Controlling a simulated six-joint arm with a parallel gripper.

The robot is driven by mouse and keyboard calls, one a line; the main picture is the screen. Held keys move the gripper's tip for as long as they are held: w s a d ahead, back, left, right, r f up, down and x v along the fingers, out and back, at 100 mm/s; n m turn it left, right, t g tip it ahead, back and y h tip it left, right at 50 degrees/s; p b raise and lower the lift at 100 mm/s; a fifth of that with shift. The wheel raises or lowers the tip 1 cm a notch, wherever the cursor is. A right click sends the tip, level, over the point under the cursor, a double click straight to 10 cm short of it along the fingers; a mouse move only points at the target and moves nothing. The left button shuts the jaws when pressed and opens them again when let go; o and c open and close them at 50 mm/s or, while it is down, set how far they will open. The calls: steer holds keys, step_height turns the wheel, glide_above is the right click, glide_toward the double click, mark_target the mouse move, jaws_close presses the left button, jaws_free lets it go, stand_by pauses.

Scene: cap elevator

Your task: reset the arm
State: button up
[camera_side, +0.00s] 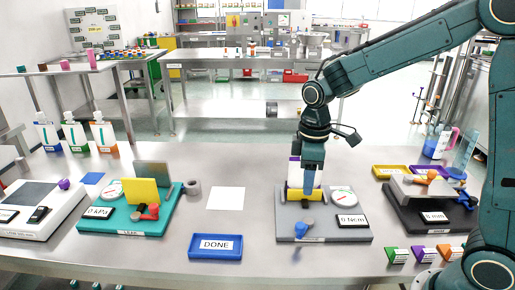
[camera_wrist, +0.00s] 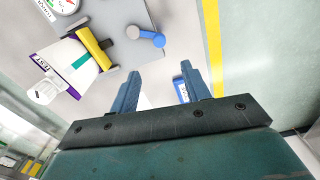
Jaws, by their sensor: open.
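My gripper (camera_side: 311,190) hangs fingers-down over the grey fixture (camera_side: 345,234) labelled Ncm, near its middle. In the wrist view my gripper (camera_wrist: 160,85) has its two blue fingers spread wide, with nothing held between them. A white pouch (camera_wrist: 72,62) with purple edges is in that fixture, beside the fingers, with a yellow bar (camera_wrist: 98,45) across it. In the side view the pouch is partly hidden behind my gripper. The fixture's blue knob (camera_wrist: 146,36) is just ahead of the fingers, apart from them.
A blue DONE tray (camera_side: 215,257) stands front centre, near a white square (camera_side: 226,198). A teal fixture (camera_side: 98,222) with a yellow plate is left; a dark fixture (camera_side: 430,222) is right. Three pouches (camera_side: 74,134) stand at the back left. The table's back middle is clear.

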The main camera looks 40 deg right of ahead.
steer(key=s+r+m+t, duration=0.2)
steer(key=s+r, duration=0.3)
steer(key=s, duration=0.4)
steer(key=s+r+m+t, duration=0.3)
steer(key=s+r+m, duration=0.2)
steer(key=s, duration=0.5)
steer(key=shift+d+r, duration=0.35)
steer(key=shift+d, duration=0.1)
